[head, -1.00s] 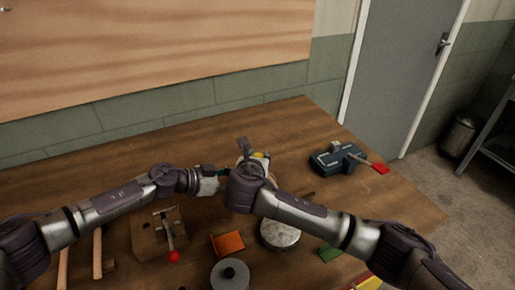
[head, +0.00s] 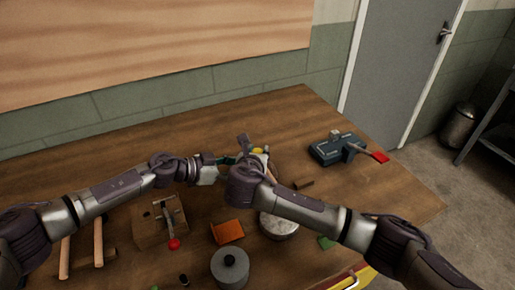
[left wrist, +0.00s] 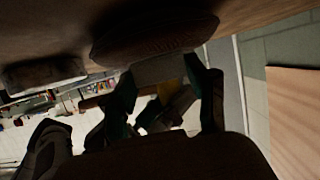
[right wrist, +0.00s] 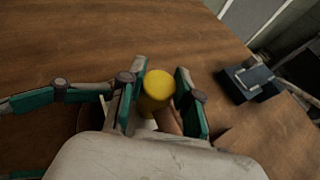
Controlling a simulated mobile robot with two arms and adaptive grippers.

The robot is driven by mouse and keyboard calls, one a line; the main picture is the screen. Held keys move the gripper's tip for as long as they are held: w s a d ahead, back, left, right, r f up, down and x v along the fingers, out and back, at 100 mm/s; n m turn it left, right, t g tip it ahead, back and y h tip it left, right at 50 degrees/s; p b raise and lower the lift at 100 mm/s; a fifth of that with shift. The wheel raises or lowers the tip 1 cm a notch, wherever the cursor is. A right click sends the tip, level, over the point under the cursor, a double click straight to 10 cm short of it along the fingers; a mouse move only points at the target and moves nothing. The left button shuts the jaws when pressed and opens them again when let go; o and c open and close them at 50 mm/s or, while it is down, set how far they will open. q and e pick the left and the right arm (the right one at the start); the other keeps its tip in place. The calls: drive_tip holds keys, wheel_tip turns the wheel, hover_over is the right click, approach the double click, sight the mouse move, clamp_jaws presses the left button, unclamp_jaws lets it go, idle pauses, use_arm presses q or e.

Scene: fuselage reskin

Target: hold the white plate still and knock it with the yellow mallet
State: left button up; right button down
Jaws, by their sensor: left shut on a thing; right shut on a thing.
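The yellow mallet head (head: 258,150) shows just past my right gripper (head: 256,160) in the head view. In the right wrist view the yellow head (right wrist: 157,88) sits between the fingers of my right gripper, with its brown handle below; the gripper is shut on the mallet. My left gripper (head: 222,164) reaches in from the left, close beside the right one, and is shut. In the left wrist view a pale plate (left wrist: 158,68) lies at its fingertips, in front of a dark round thing. Most of the plate is hidden in the head view, so its contact with the mallet cannot be told.
A dark vise (head: 327,152) with a red-ended handle stands right on the table (head: 390,205). In front are a wooden block (head: 148,232) with a red-knobbed clamp, an orange piece (head: 228,231), a grey round weight (head: 230,268) and a pale drum (head: 279,226). Hammers lie left.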

drive_tip(key=shift+f, duration=0.3)
drive_tip(key=shift+r, duration=0.15)
drive_tip(key=shift+r, duration=1.55)
drive_tip(key=shift+f, duration=0.55)
drive_tip(key=shift+f, duration=1.15)
drive_tip(key=shift+r, duration=0.15)
